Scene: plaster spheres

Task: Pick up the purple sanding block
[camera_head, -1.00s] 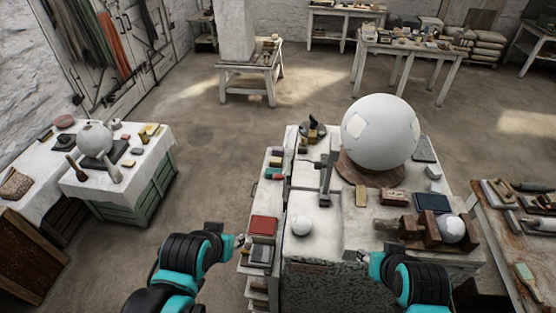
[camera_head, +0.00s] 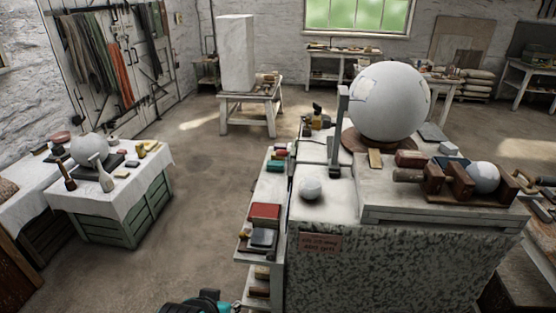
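I cannot make out a clearly purple sanding block. Several small coloured blocks (camera_head: 276,165) lie on the upper side shelf left of the main worktop, and one dark block among them is too small to judge its colour. My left arm shows only as a black and teal piece at the bottom edge, below the side shelves. Its gripper (camera_head: 235,305) is barely visible there, too small to tell whether open or shut. It is well below and apart from the small blocks. My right gripper is out of view.
A wooden clamp (camera_head: 462,182) holds another sphere. A red box (camera_head: 264,214) lies on the side shelf. A cloth-covered table (camera_head: 135,180) stands left, with open floor between.

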